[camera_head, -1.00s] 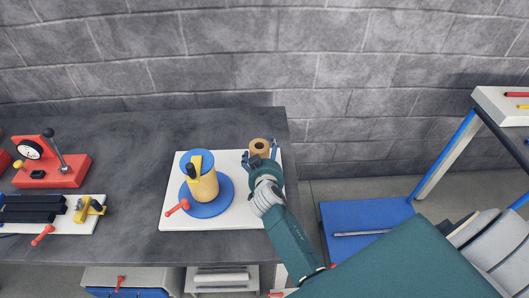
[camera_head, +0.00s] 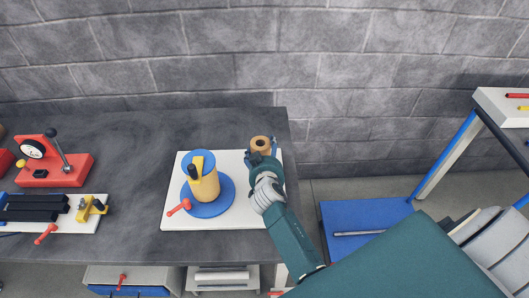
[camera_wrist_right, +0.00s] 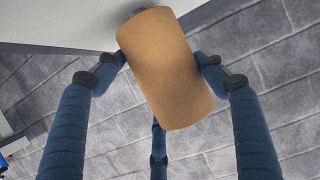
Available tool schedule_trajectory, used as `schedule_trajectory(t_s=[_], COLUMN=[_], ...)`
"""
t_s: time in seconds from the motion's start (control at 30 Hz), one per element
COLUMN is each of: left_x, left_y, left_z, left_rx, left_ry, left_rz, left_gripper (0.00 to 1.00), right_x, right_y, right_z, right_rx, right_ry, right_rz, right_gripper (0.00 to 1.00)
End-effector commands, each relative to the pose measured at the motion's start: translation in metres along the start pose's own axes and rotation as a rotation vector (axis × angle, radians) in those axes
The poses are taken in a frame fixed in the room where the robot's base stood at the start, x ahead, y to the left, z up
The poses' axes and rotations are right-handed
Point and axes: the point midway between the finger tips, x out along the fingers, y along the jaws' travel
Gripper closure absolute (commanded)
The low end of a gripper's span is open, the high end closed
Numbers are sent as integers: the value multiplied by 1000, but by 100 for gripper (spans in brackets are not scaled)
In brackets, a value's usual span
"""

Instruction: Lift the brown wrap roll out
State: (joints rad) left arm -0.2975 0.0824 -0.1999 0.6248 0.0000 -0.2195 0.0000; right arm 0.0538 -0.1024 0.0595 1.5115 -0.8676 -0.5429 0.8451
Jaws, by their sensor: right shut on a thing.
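The brown wrap roll (camera_head: 261,144) stands at the right side of the white board, behind my right gripper (camera_head: 262,155). In the right wrist view the brown wrap roll (camera_wrist_right: 166,68) sits between the blue fingers of my right gripper (camera_wrist_right: 168,70), which press on both its sides. Part of the roll's lower side is hidden by the gripper in the head view. I cannot tell whether its lower end touches the board. My left gripper is not in view.
The white board (camera_head: 240,216) also carries a blue-flanged yellow reel (camera_head: 204,187) with a red handle (camera_head: 179,207). A red gauge block (camera_head: 60,172) and a board with black bars (camera_head: 35,208) stand at the left. A blue platform (camera_head: 350,215) is at the right. The back of the dark table is clear.

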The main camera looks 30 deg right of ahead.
Motion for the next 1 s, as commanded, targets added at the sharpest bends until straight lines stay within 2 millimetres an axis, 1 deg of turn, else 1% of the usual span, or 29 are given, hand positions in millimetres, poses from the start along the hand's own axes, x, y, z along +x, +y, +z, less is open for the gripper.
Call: schedule_trajectory(t_s=[0.03,1.0], left_x=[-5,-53], left_y=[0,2], left_z=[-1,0], left_rx=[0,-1], left_ry=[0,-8], left_rz=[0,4], left_gripper=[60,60], right_x=[-2,-25], right_y=[0,0], right_z=[-7,-61], right_rx=[1,0], right_ry=[2,3], right_rz=[0,0], right_gripper=[63,63])
